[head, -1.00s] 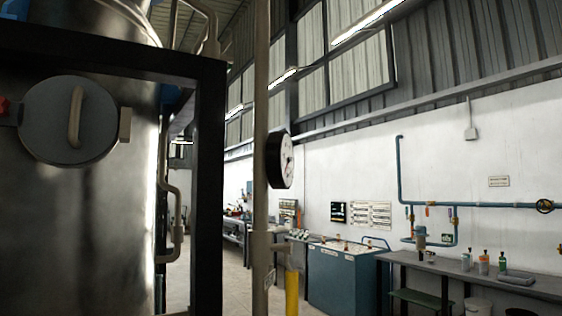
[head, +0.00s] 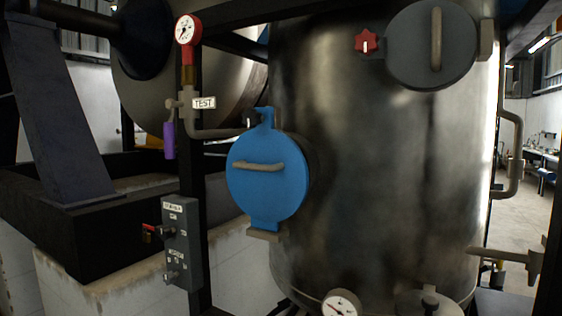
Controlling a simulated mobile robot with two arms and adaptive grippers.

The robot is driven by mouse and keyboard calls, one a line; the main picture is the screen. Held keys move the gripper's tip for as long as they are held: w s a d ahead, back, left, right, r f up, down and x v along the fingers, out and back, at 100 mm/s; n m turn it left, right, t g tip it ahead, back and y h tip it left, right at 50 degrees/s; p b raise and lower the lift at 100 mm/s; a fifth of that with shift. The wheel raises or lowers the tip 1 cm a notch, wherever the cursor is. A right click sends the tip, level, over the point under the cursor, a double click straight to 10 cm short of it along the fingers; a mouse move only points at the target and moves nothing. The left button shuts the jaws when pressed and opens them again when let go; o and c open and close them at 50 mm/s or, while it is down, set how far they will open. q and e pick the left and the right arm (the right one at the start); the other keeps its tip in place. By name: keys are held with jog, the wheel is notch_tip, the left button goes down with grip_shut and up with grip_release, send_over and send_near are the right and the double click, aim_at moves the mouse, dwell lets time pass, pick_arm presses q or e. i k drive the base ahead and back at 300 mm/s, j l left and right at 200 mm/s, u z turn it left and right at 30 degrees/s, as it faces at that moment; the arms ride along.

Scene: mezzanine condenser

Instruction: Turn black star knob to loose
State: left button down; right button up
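I cannot make out a black star knob in the head view. A red star knob (head: 367,42) with a pale mark sits at the left edge of a round grey hatch cover (head: 412,52) with a bar handle, high on the shiny metal tank (head: 370,170). A round blue hatch cover (head: 268,195) with a grey bar handle is lower left on the tank and looks shut. Neither of my grippers is in view.
A red-rimmed gauge (head: 187,30) stands on a pipe with a TEST tag (head: 204,103) and a purple lever (head: 169,140). A control box (head: 182,245) is on a dark post. Another gauge (head: 341,305) is at the bottom. Open floor (head: 520,210) shows at far right.

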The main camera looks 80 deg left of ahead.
aim_at(252, 118)
jog(key=u, duration=2.65)
